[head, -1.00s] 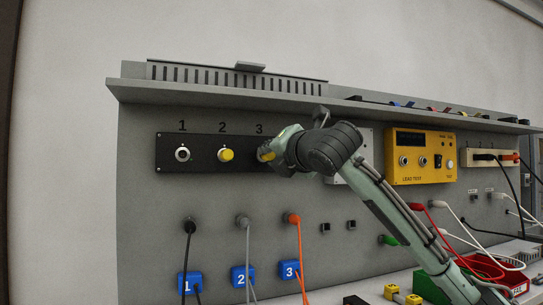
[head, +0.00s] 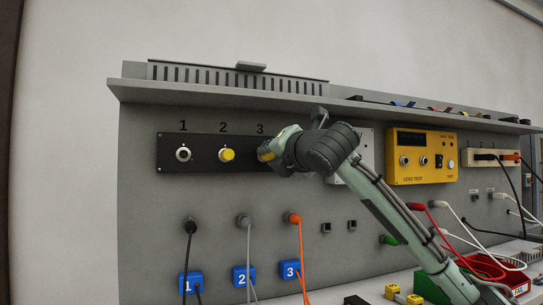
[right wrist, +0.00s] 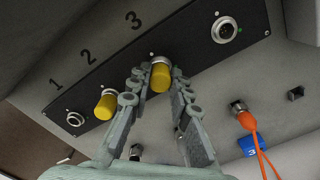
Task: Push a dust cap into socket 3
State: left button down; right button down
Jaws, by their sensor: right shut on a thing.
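A black panel (head: 203,166) on the grey wall carries sockets numbered 1, 2 and 3. Socket 1 (head: 183,154) is a bare metal ring. Socket 2 has a yellow cap (head: 227,155) on it, also in the right wrist view (right wrist: 105,107). My right gripper (head: 266,154) is at socket 3, below its number. In the right wrist view its fingers (right wrist: 158,85) are shut on a yellow dust cap (right wrist: 160,78). The cap is in line with socket 3 (right wrist: 157,57) and appears to touch its metal ring; how deep it sits I cannot tell. My left gripper is out of view.
Another bare socket (right wrist: 225,30) lies right of socket 3. Below the panel hang black, grey and orange (head: 296,220) cables with blue number tags. A yellow tester (head: 421,157) and a red bin (head: 508,280) are to the right. A shelf (head: 300,103) overhangs the panel.

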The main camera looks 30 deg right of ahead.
jog(key=shift+w+d, duration=0.1)
jog(key=shift+w, duration=0.15)
jog(key=c, duration=1.3)
grip_release()
jog(key=shift+s, duration=0.1)
jog(key=v, duration=1.2)
